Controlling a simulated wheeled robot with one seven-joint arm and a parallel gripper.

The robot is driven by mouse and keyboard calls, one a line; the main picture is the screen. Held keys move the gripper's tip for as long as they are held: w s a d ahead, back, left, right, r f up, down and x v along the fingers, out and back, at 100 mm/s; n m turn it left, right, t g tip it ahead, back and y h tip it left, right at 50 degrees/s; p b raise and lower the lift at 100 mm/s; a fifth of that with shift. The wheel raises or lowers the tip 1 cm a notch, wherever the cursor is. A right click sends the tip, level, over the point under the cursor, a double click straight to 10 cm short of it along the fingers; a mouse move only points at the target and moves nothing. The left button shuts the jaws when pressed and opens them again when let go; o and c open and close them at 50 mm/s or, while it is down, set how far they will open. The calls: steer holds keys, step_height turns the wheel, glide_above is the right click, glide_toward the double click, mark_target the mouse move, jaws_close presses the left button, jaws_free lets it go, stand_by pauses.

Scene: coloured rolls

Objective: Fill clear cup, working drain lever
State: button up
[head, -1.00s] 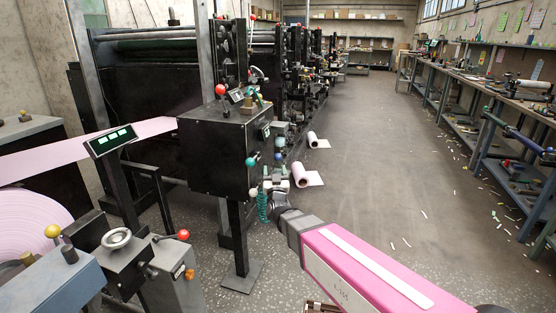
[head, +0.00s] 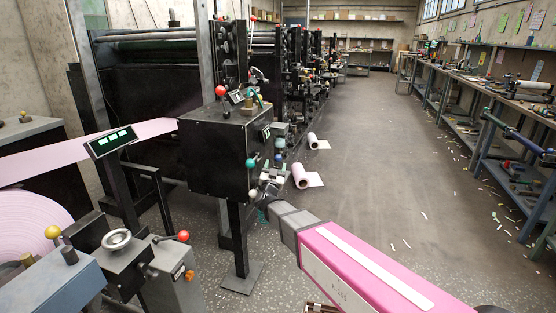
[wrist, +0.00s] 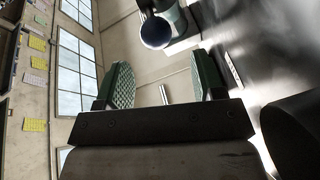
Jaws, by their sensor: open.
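My gripper (head: 271,181) is at the lower right side of the black box on a post, small and partly hidden in the head view. In the wrist view my gripper (wrist: 160,85) shows two green ribbed fingers spread apart, with nothing held between them. A dark blue ball knob (wrist: 155,32) on a pale fitting is beyond the fingertips, apart from them. A small metal rod end (wrist: 163,94) shows in the gap, but its distance is unclear. I cannot make out a clear cup or tell which handle is the drain lever.
The black box (head: 215,150) carries a red knob (head: 221,91), a teal knob (head: 251,163) and a white knob (head: 252,194). Pink rolls (head: 300,176) lie on the floor beyond. A workbench (head: 490,95) lines the right. The middle floor is free.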

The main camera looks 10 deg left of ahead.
mark_target(277, 161)
steer(key=w, duration=0.4)
steer(key=shift+w+a+r, duration=0.1)
steer(key=shift+w+r, duration=0.15)
steer(key=shift+x, duration=0.75)
